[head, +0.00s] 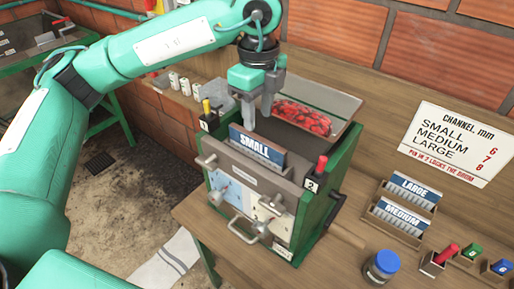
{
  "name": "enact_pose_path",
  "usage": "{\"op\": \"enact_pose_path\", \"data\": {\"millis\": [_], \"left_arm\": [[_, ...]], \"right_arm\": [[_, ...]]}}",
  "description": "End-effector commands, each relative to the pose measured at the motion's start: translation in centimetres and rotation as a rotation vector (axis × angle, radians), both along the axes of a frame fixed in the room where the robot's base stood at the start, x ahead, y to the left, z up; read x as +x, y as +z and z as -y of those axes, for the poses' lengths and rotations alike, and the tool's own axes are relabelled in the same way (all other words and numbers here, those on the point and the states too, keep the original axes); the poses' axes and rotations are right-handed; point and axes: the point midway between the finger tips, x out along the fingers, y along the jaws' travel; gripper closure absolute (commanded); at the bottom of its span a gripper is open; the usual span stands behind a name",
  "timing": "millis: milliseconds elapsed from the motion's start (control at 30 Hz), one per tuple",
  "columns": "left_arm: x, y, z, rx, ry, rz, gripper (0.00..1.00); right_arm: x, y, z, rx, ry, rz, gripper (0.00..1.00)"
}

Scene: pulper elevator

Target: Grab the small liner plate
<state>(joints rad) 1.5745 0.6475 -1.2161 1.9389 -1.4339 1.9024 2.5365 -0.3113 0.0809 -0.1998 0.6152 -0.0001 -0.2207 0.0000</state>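The small liner plate (257,148), blue with a white "SMALL" label, stands in the top front of the green pulper (318,210). Its upper part shows; its lower edge is hidden in the machine. My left gripper (259,112) points down just above and behind the plate, with a gap between its two fingers and nothing seen between them. I see no clear contact with the plate. My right gripper is not in view.
A tray of red cherries (302,118) lies behind the gripper. A yellow-topped pin (207,108) and red-topped pin (321,164) flank the plate. The large (412,187) and medium (400,215) plates stand in racks at right, near a blue-lidded jar (385,264).

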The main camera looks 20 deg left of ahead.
Motion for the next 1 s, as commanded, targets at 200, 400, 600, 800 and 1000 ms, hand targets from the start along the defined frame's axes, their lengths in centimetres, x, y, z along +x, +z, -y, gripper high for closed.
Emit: {"op": "enact_pose_path", "data": {"millis": [200, 400, 600, 800, 1000], "left_arm": [[0.0, -2.3, -0.1, 0.0, 0.001, -0.001, 0.6], [-0.1, -3.5, -0.2, 0.001, 0.001, -0.003, 0.6], [-0.3, -5.9, -0.4, 0.0, 0.001, -0.003, 0.6], [-0.2, -7.6, -0.4, -0.001, 0.001, 0.001, 0.6], [-0.2, -7.8, -0.4, -0.001, 0.001, 0.002, 0.6]], "right_arm": [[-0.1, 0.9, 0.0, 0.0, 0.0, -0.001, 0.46], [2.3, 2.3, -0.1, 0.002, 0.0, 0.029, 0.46], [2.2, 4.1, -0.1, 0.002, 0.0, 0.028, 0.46], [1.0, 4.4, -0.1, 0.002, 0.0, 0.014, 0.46], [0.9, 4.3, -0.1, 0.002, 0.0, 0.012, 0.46]]}}
